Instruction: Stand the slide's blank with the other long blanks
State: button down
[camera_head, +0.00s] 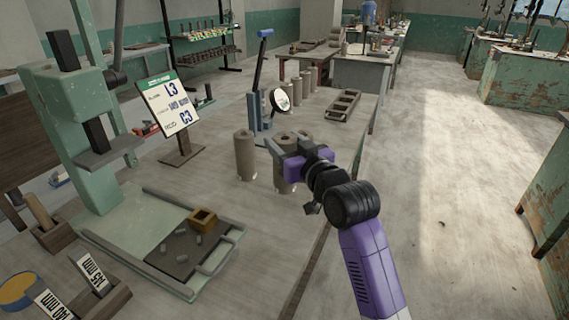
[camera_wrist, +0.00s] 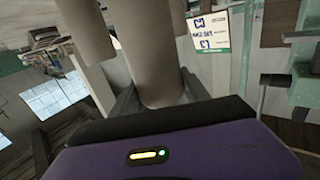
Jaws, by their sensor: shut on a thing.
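My gripper (camera_head: 287,150) is over the table, shut on a grey-brown cylindrical blank (camera_head: 282,178). The blank is upright, partly hidden by the jaws; I cannot tell whether its base touches the table. In the wrist view this blank (camera_wrist: 158,50) stands between the two fingers (camera_wrist: 158,98). A similar tall blank (camera_head: 245,157) stands upright just left of it, apart from the gripper. Another tall blank top (camera_head: 303,135) shows close behind the jaws. A blank (camera_wrist: 84,30) also shows close by in the wrist view.
Several shorter cylinders (camera_head: 297,92) stand in a row farther back, near a tray with holes (camera_head: 343,105). A blue-handled stand with a round dial (camera_head: 279,100) is behind the blanks. A sign (camera_head: 174,107) reads L3 and C3. A green press (camera_head: 75,130) and a tray of trimmings (camera_head: 160,262) are left.

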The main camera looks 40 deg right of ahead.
jog(key=shift+f+b, duration=0.35)
jog(key=shift+f, duration=2.1)
jog(key=shift+f, duration=0.2)
jog(key=c, duration=0.5)
grip_release()
jog(key=shift+r, duration=0.1)
jog(key=shift+b+v, duration=0.55)
jog(key=shift+v, duration=5.45)
